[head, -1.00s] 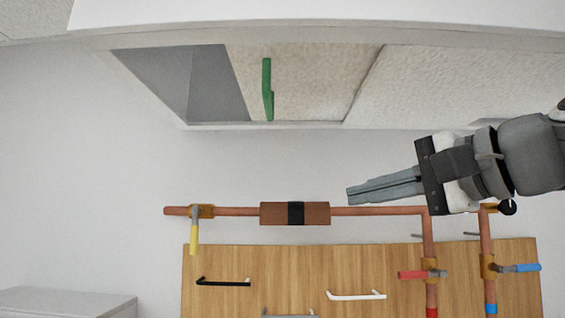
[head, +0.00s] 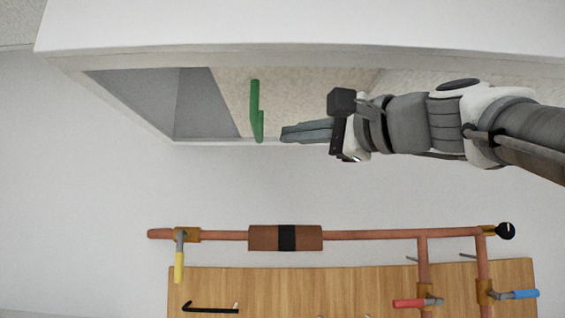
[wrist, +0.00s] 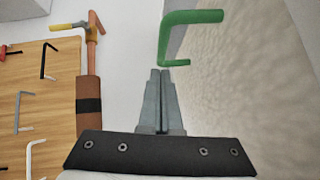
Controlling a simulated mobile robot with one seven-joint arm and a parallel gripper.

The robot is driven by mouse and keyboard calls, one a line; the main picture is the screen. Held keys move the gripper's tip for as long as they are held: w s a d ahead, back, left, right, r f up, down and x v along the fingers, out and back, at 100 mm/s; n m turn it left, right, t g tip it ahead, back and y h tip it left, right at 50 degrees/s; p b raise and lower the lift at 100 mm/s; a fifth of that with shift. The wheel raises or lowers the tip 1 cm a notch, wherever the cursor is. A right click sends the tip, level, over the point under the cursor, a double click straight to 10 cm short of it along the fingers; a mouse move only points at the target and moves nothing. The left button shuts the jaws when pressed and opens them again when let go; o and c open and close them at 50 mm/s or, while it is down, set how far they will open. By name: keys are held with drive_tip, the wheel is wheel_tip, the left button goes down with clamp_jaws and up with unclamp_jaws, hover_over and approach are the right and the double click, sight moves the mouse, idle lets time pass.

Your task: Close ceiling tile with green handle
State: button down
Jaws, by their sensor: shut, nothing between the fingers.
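The green handle (head: 257,110) hangs from a textured ceiling tile (head: 230,98) in the head view. A dark grey opening (head: 155,100) shows to the left of the tile, so the tile is partly open. My gripper (head: 284,135) is just right of the handle's lower end, pointing left, with its fingers together and empty. In the wrist view the green handle (wrist: 190,18) lies just beyond my fingertips (wrist: 160,72). Whether the fingers touch the handle cannot be told.
A white ceiling frame (head: 300,55) surrounds the opening. Below, copper pipes (head: 370,235) carry yellow, red and blue valve handles. The wall between frame and pipes is clear.

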drive_tip(key=a, duration=0.2)
drive_tip(key=shift+s+a+r, duration=0.1)
drive_tip(key=shift+a+r, duration=0.2)
drive_tip(key=shift+r, duration=0.05)
